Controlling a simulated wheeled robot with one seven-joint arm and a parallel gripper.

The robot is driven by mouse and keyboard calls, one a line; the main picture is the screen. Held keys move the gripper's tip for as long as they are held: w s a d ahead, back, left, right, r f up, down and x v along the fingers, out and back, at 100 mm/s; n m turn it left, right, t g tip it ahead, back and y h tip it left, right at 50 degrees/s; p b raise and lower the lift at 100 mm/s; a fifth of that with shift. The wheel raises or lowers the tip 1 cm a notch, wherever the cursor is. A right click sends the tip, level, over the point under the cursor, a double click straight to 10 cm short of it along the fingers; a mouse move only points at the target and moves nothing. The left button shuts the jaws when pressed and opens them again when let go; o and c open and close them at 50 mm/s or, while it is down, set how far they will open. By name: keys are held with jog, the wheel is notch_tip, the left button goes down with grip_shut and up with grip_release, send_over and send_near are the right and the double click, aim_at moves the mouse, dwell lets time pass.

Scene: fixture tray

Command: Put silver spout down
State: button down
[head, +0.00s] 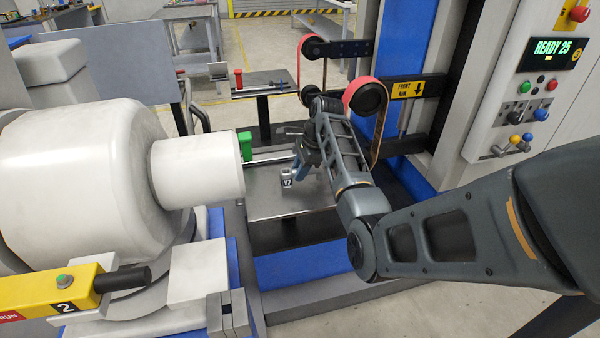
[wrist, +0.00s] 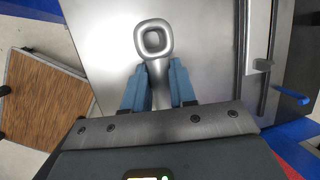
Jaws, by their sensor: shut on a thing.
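The silver spout (wrist: 152,40) is a smooth metal piece with a rounded square ring at its far end. My gripper (wrist: 158,82) is shut on its narrow stem, with one blue finger on each side. In the wrist view the spout lies over a plain metal tray (wrist: 205,32); I cannot tell whether it touches the tray. The spout cannot be made out clearly there.
A green block (head: 245,146) stands at the tray's back left. A large white machine body (head: 90,170) is on the left. A belt grinder with a red belt (head: 364,95) rises behind my arm. The tray's front part is clear. The wrist view shows a wooden panel (wrist: 40,95) at left.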

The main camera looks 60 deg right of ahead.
jog(key=shift+f, duration=0.75)
jog(key=shift+f, duration=0.15)
jog(key=c, duration=0.9)
grip_release()
